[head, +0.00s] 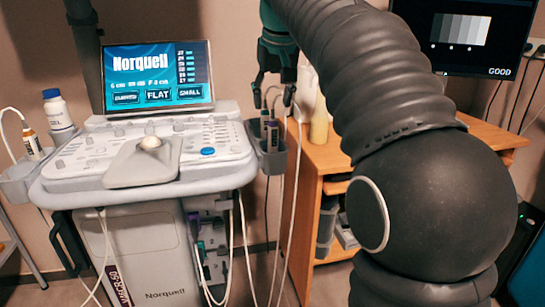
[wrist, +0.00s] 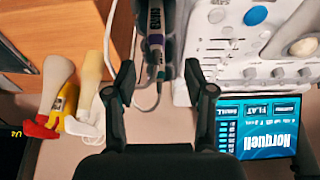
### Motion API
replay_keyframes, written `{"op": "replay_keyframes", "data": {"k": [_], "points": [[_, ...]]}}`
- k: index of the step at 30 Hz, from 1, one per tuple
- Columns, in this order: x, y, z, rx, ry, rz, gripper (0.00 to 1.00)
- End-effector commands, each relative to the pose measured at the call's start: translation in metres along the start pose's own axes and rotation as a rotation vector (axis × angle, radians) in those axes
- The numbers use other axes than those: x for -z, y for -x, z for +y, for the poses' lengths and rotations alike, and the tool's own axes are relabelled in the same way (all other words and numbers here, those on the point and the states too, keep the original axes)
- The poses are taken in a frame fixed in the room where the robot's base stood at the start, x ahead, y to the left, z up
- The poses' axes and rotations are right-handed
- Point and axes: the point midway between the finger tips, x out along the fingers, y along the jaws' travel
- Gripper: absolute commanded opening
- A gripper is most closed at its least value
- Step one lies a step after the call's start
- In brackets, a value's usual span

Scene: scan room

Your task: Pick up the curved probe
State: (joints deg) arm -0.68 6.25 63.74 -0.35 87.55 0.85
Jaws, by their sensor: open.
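A dark, slim probe with a purple band (wrist: 154,38) stands in the holder on the right side of the ultrasound machine; it also shows in the head view (head: 272,135). I cannot tell the shape of its head, which is hidden in the holder (head: 271,158). My gripper (head: 272,96) points down above this holder. In the wrist view, my gripper's (wrist: 160,72) fingers are spread and empty, with the probe's cable end in line with the gap between them. I cannot tell whether either finger touches it.
The machine's control panel (head: 92,150) and Norquell screen (head: 158,75) are left of my gripper. A wooden desk (head: 335,155) with bottles (head: 319,122) is close on the right. White cables (head: 296,190) hang by the holder. A bottle (head: 57,110) stands at the machine's left.

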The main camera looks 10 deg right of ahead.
Motion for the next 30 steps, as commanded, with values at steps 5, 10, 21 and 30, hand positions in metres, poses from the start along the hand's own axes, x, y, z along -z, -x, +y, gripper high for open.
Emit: {"op": "replay_keyframes", "data": {"k": [5, 10, 21, 30], "points": [[-0.001, -0.023, -0.001, 0.001, 0.002, -0.001, 0.54], [-0.001, -0.030, -0.001, 0.001, 0.003, 0.001, 0.54], [-0.008, -0.075, 0.003, 0.001, 0.003, 0.000, 0.54], [-0.008, -0.079, 0.003, 0.002, 0.004, 0.001, 0.54]]}}
